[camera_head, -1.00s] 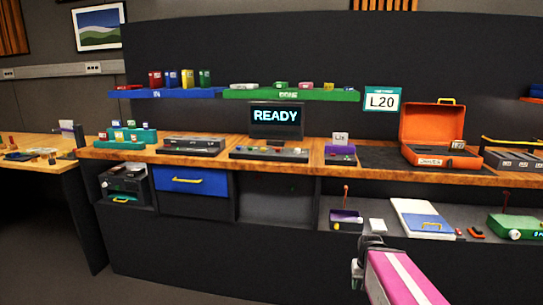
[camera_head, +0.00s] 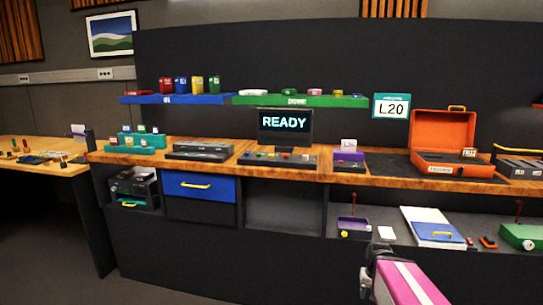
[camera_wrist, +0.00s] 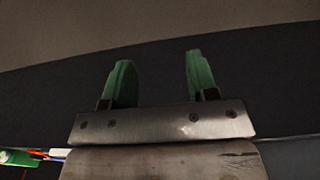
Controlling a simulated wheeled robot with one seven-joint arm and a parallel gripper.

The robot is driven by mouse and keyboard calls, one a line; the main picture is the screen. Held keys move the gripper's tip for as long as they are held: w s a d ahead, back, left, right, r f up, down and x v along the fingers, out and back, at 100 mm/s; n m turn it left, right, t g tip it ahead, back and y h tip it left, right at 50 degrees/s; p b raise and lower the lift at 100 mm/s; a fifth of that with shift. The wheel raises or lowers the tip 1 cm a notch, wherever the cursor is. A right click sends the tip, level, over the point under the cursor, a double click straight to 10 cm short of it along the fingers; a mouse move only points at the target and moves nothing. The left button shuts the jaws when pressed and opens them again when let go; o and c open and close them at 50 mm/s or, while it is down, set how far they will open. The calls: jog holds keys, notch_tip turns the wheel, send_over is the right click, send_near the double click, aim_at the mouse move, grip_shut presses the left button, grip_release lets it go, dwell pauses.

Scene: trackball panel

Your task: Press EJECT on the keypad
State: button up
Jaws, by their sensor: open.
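A dark panel with several small coloured buttons (camera_head: 278,159) sits on the wooden counter below a monitor (camera_head: 285,124) that reads READY. Its labels are too small to read, so I cannot tell which button, if any, is EJECT. My gripper (camera_wrist: 157,63) is open and empty in the wrist view, with two green fingers against a dark surface. In the head view my arm is low at the right, below the counter and well apart from the panel. The gripper's fingers are hard to make out there.
A grey device (camera_head: 200,151) is left of the panel, and a purple box (camera_head: 348,157) is right of it. An open orange case (camera_head: 443,140) stands farther right. A lower shelf holds a white-and-blue binder (camera_head: 430,226) and a green device (camera_head: 520,236). Floor shows at lower left.

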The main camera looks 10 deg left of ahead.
grip_shut()
dwell(1.5)
